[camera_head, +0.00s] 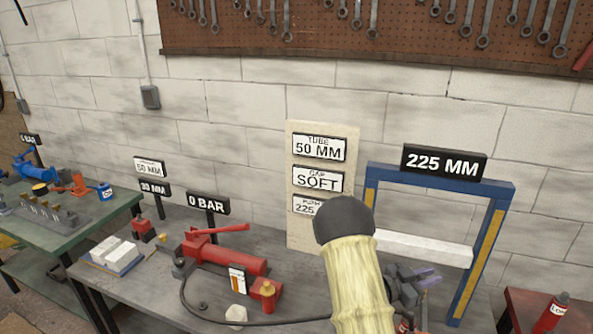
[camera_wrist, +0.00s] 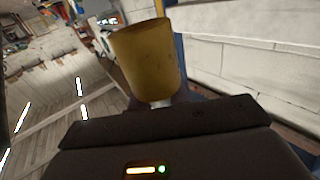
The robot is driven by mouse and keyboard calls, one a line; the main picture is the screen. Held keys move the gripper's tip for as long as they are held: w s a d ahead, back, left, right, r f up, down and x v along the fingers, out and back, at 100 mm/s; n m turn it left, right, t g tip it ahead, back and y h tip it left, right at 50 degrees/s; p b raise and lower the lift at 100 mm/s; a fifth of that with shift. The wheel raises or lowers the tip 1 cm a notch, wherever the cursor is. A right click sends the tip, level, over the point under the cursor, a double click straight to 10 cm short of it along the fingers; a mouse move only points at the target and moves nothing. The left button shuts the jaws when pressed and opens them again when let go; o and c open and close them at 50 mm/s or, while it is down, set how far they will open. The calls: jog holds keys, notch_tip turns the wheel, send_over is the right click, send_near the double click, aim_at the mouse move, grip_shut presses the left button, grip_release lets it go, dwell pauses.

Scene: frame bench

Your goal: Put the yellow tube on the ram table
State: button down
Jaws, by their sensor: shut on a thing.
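The yellow tube (camera_wrist: 146,58) is a short, dull yellow cylinder, slightly tilted in the wrist view. My gripper (camera_wrist: 160,106) is shut on its lower end, and the dark gripper body hides the grip itself. In the head view I cannot make out the tube or the gripper. The blue press frame (camera_head: 440,178) stands at the right of the bench under a 225 MM sign, with a white crossbar (camera_head: 425,248) between its posts. I cannot clearly tell the ram table; the lower part of the frame is largely blocked from view.
A red hand pump (camera_head: 225,257) with a hose lies left of the frame. Grey blocks (camera_head: 398,285) crowd the frame's lower left. A sign board (camera_head: 306,240) stands behind. White blocks (camera_head: 115,252) sit at the bench's left. A red bottle (camera_head: 552,312) stands at far right.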

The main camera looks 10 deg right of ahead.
jog(key=w+a+f+n+t+y, duration=0.35)
jog(key=w+a+t, duration=0.2)
jog(key=a, duration=0.25)
jog(key=w+a+f+n+t+y, duration=0.3)
jog(key=w+a+f+n+t, duration=0.15)
jog(key=a+t, duration=0.25)
jog(key=a+f+n+t+y, duration=0.4)
jog(key=a+f+n+y, duration=0.5)
jog(key=a, duration=0.7)
notch_tip(320, 180, down, 3)
jog(key=shift+s+a+r+y, duration=0.15)
jog(key=shift+s+y, duration=0.15)
jog(key=shift+y, duration=0.95)
jog(key=s, duration=0.1)
jog(key=s+r, duration=0.1)
jog(key=s, duration=0.1)
jog(key=s+r, duration=0.1)
jog(key=shift+s+r, duration=0.15)
